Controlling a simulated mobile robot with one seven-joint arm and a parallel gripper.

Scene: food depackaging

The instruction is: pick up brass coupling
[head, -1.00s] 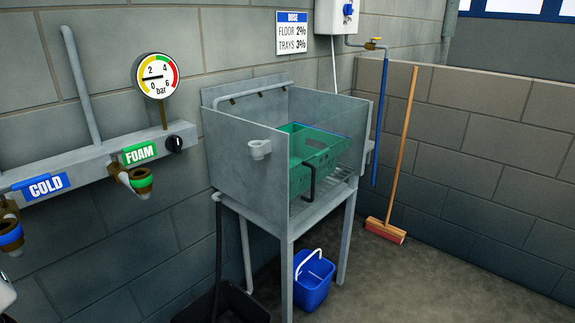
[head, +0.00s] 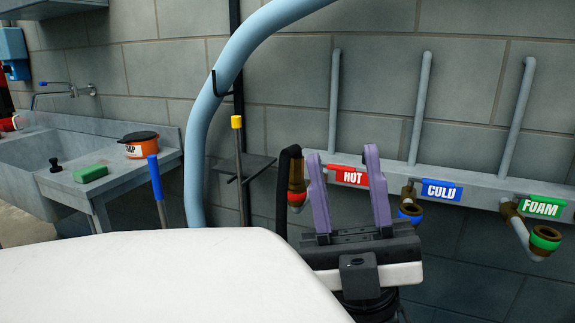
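A brass fitting (head: 296,178) with a red ring below it shows under the bend of a black hose (head: 287,165), beside the red HOT label. I cannot tell whether it is a loose coupling or part of the hot outlet. Brass outlets with a blue ring (head: 410,208) and a green ring (head: 545,240) are by the COLD and FOAM labels. My gripper (head: 344,153) points up, its two purple fingers apart with nothing between them. Its left finger appears just right of the brass fitting. My gripper partly covers the pipe rail, and I cannot judge the depth between them.
A grey pipe rail (head: 470,190) with upright pipes runs along the block wall. A large light blue hose (head: 205,150) arches across the middle. A sink bench (head: 130,180) at left holds an orange tub (head: 140,148) and a green sponge (head: 91,173).

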